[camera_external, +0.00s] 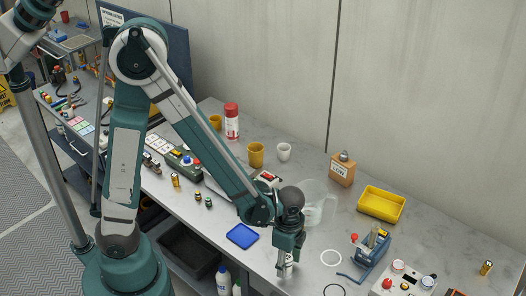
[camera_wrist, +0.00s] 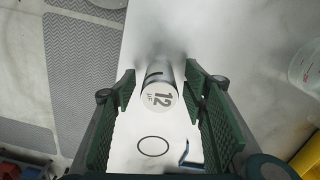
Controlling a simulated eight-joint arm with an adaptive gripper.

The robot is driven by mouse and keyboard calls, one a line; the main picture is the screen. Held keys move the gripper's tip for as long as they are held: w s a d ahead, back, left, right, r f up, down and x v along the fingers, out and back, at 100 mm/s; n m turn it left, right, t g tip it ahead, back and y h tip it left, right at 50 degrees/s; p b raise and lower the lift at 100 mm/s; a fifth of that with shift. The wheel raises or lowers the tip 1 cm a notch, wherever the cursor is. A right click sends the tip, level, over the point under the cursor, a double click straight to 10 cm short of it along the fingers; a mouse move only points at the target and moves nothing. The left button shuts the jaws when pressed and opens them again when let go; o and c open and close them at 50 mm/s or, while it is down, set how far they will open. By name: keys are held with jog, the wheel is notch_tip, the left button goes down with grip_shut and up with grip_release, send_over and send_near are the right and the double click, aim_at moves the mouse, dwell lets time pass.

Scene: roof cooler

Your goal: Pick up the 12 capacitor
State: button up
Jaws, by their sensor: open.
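The 12 capacitor (camera_wrist: 160,98) is a silvery cylinder with a white top marked "12". In the wrist view it stands between the two green fingers of my gripper (camera_wrist: 159,82), with a gap on each side. My gripper is open and points down at it. In the external view my gripper (camera_external: 287,256) is over the front part of the grey bench, and the capacitor (camera_external: 287,271) shows partly below it. The rest of the capacitor there is hidden by the fingers.
A clear jug (camera_external: 318,203) stands just behind my gripper. A blue tray (camera_external: 242,236) lies to the left. A yellow tray (camera_external: 381,204) is farther back.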

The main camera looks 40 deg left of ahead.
jog(key=shift+f, duration=0.15)
dwell(0.5)
jog(key=c, duration=1)
